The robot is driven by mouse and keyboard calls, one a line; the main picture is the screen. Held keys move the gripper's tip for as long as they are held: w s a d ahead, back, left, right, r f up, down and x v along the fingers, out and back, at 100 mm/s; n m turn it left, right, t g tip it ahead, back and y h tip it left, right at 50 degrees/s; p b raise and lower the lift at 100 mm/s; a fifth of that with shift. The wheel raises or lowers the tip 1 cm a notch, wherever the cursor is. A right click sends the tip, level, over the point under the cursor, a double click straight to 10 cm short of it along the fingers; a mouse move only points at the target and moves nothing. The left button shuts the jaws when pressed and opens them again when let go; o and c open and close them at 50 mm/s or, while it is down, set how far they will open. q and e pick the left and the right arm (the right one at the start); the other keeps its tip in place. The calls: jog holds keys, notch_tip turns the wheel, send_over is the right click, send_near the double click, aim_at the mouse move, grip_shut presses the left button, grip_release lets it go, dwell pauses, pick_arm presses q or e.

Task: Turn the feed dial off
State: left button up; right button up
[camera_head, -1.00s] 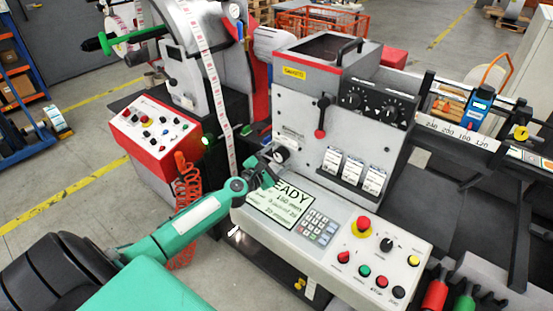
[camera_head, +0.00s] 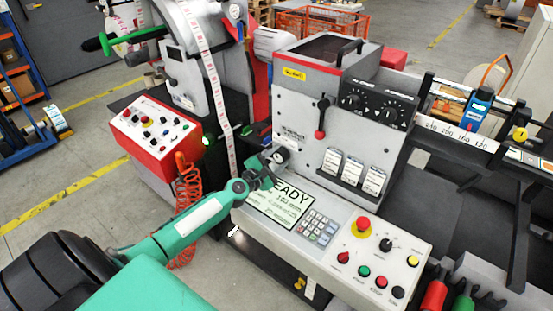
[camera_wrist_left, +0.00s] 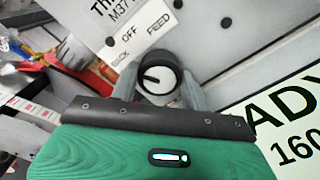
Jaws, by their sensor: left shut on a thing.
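The feed dial (camera_head: 281,155) is a black round knob with a white face on the grey machine panel, just above the left end of the display. It also shows in the left wrist view (camera_wrist_left: 158,77), below a label (camera_wrist_left: 140,38) reading BACK, OFF and FEED. A dark mark on its white face points toward picture left, nearest the BACK side. My left gripper (camera_head: 275,163) is at the dial. In the left wrist view its fingers (camera_wrist_left: 158,92) stand on both sides of the knob, shut on it. My right gripper is not in view.
The READY display (camera_head: 283,204) and keypad (camera_head: 317,228) lie right beside my left gripper. A red emergency button (camera_head: 362,224) and other buttons sit further right.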

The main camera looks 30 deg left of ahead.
pick_arm(q)
jog(key=m, duration=0.5)
jog(key=shift+f+m, duration=0.1)
jog(key=shift+m, duration=0.2)
jog(key=shift+d, duration=0.1)
dwell(0.3)
jog(key=o, duration=1)
jog(key=shift+s, duration=0.1)
jog(key=shift+s, duration=0.55)
jog(key=s, duration=0.7)
jog(key=s+a+b, duration=0.1)
jog(key=s, duration=0.3)
jog(key=shift+f, duration=0.1)
jog(key=shift+s, duration=0.75)
